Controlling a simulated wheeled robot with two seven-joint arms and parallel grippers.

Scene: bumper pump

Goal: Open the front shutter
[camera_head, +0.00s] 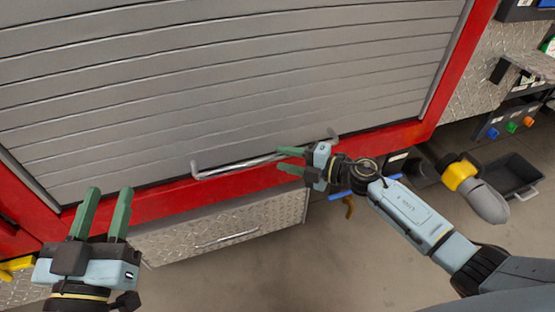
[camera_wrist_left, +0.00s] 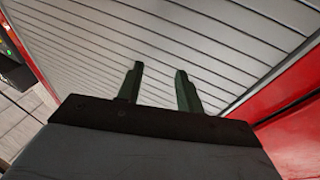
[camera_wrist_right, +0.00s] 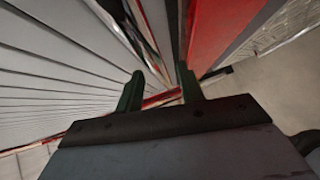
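The front shutter (camera_head: 230,80) is a grey slatted roller door in a red frame, and it is down. A metal bar handle (camera_head: 235,165) runs along its bottom edge. My right gripper (camera_head: 286,160) is open at the right part of the handle, its green fingers pointing left. I cannot tell whether the bar lies between the fingers or behind them. My left gripper (camera_head: 109,192) is open and empty in front of the shutter's lower left corner, fingers pointing up. The shutter slats also show in the left wrist view (camera_wrist_left: 100,40) and the right wrist view (camera_wrist_right: 50,75).
The red frame (camera_head: 445,75) borders the shutter. A diamond-plate drawer (camera_head: 225,225) with a handle is below it. At the right are a black tray (camera_head: 515,175) and a grey-and-yellow object (camera_head: 475,188).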

